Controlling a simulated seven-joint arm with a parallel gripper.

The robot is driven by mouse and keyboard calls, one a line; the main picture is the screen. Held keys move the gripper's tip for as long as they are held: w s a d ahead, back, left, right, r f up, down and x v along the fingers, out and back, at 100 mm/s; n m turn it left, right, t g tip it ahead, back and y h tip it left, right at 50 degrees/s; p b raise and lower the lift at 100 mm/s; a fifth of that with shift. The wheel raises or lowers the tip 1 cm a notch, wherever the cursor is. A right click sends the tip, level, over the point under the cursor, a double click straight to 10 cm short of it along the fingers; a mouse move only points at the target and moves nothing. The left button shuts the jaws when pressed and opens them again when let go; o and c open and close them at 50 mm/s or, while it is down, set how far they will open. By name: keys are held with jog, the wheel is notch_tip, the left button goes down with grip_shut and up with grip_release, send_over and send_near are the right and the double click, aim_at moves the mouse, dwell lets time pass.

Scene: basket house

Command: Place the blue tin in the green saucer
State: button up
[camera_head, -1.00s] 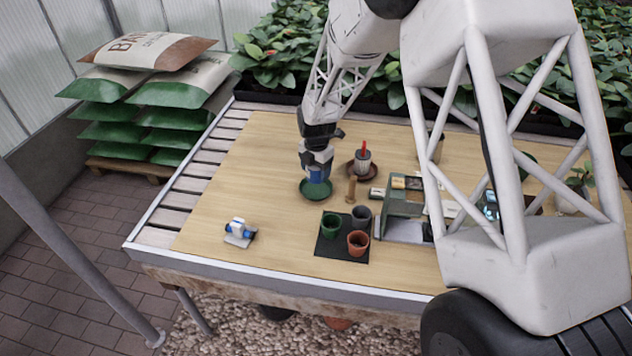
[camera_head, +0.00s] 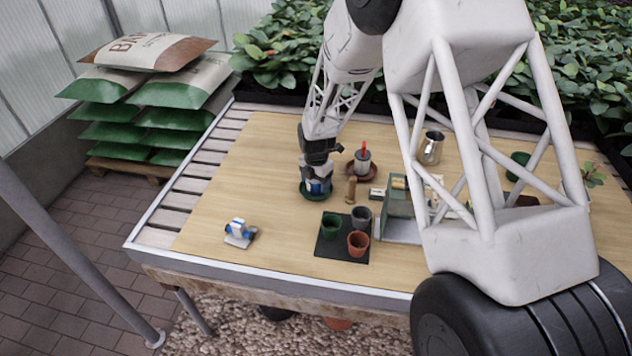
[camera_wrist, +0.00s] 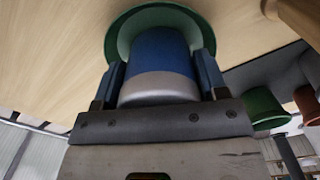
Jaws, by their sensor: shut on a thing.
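The blue tin (camera_wrist: 160,58) is blue with a grey end and sits between the two fingers of my gripper (camera_wrist: 160,85) in the wrist view. My gripper (camera_head: 316,186) is shut on it. The green saucer (camera_wrist: 205,32) lies directly beyond the tin in the wrist view, its rim showing around the tin. In the head view the green saucer (camera_head: 304,195) is on the table right under my gripper. The tin is low, at or just above the saucer; I cannot tell whether it touches the bottom.
A wooden peg-like piece (camera_head: 351,189) stands just right of the saucer. A brown saucer with a white pot (camera_head: 362,162) is behind it. A dark mat (camera_head: 328,247) with green, grey and terracotta pots lies in front. A blue-and-white object (camera_head: 239,231) sits front left.

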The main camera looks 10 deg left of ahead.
jog(key=shift+f, duration=0.15)
jog(key=o, duration=1)
notch_tip(320, 180, up, 12)
jog(key=shift+r, duration=0.1)
dwell(0.5)
dwell(0.7)
